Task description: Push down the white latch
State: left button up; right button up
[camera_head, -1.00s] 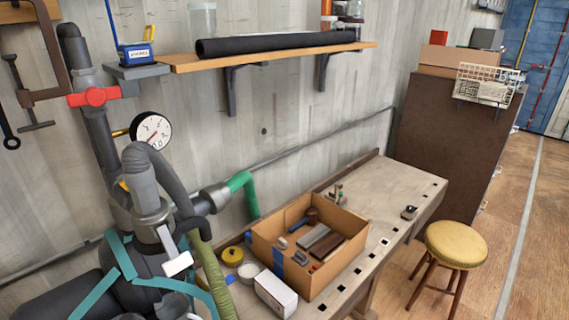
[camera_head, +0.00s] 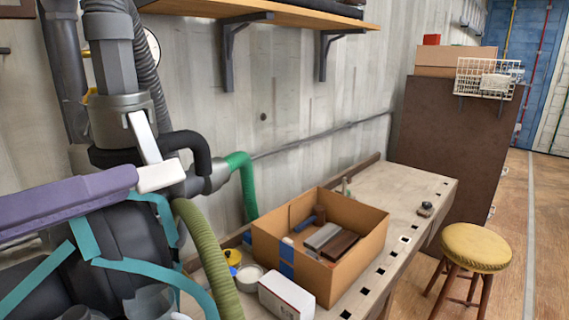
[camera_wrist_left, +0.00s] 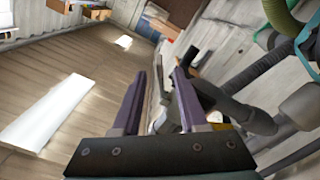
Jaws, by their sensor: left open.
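The white latch (camera_head: 146,138) is a slanted white bar with a blocky lower end. It sits on the side of a dark grey pipe fitting at the left of the head view. My left gripper (camera_head: 130,178), with purple fingers, reaches in from the left, with its tip right beside the latch's lower end. I cannot tell whether they touch. In the left wrist view my left gripper (camera_wrist_left: 167,75) has its two purple fingers spread apart. I cannot clearly make out the latch there. My right gripper is not in view.
Teal straps, a ribbed olive hose (camera_head: 208,258) and a green hose (camera_head: 241,185) surround the fitting. A workbench (camera_head: 415,190) carries an open cardboard box (camera_head: 340,265) and a white box (camera_head: 286,295). A wooden shelf (camera_head: 270,10) is above, a yellow stool (camera_head: 476,247) at right.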

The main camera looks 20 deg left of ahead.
aim_at(180, 164)
pick_arm(q)
jog(key=p+x, duration=0.1)
jog(key=x, duration=0.5)
jog(key=shift+w+d+r, duration=0.1)
jog(key=shift+w+r, duration=0.05)
jog(key=shift+w, duration=0.05)
jog(key=shift+p+x, duration=0.35)
jog(key=shift+x, duration=0.6)
grip_shut()
